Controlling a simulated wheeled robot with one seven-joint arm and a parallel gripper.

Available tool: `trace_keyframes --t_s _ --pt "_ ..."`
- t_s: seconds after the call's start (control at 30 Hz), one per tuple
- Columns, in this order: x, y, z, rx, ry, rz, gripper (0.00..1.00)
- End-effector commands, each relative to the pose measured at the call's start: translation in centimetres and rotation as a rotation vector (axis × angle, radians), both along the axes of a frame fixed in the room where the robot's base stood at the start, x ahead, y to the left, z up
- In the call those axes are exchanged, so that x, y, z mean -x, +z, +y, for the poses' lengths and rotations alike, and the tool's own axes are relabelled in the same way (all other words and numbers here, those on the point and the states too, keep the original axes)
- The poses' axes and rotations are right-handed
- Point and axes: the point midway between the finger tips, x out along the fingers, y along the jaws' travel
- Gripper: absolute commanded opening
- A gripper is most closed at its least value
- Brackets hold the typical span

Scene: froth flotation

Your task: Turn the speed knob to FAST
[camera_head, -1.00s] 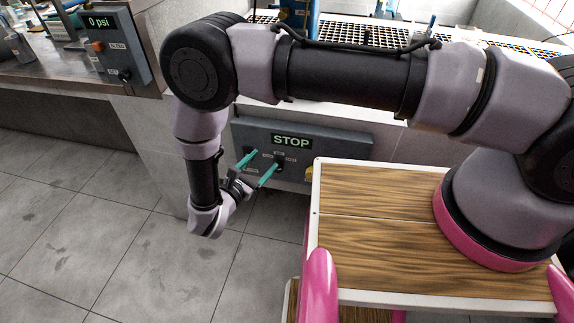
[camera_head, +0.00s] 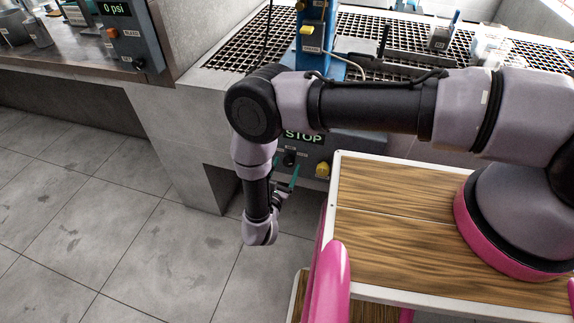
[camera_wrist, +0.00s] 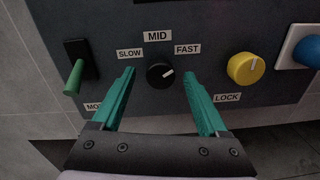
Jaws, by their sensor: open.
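The speed knob (camera_wrist: 160,74) is a small black dial on a dark grey panel in the wrist view, with labels SLOW (camera_wrist: 130,54), MID (camera_wrist: 157,36) and FAST (camera_wrist: 187,48) around it. Its white pointer mark points right and slightly up, toward the FAST side. My gripper (camera_wrist: 159,77) is open, with one teal finger on each side of the knob and visible gaps between. In the head view the knob (camera_head: 289,160) shows below the STOP display (camera_head: 304,138), which my arm partly covers; one teal finger shows clearly beside it.
A green-handled lever (camera_wrist: 74,77) is left of the knob. A yellow knob (camera_wrist: 246,69) labelled LOCK and a blue one (camera_wrist: 308,51) are to the right. The wooden-topped pink cart (camera_head: 390,215) is beside the panel. Open tiled floor (camera_head: 100,220) lies to the left.

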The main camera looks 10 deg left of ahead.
Motion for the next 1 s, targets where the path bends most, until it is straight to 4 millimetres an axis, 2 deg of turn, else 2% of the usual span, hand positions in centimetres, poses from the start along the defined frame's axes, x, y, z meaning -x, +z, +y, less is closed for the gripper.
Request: trace_keyframes --t_s 0.13,0.43,0.47,0.5,0.63,0.67,1.0 --pt "-1.15 0.00 -0.18 0.001 -0.002 0.000 0.77" --pt "-1.35 0.01 -0.17 0.001 0.000 0.000 0.77" --pt "-1.35 0.01 -0.17 0.000 0.000 0.000 0.69" --pt "-1.35 0.01 -0.17 0.000 0.000 0.000 0.54" --pt "-1.35 0.01 -0.17 0.000 0.000 0.000 0.04" --pt "-1.34 0.01 -0.17 0.000 0.000 0.000 0.00" --pt "-1.32 0.05 -0.14 -0.046 0.000 -0.004 0.00"
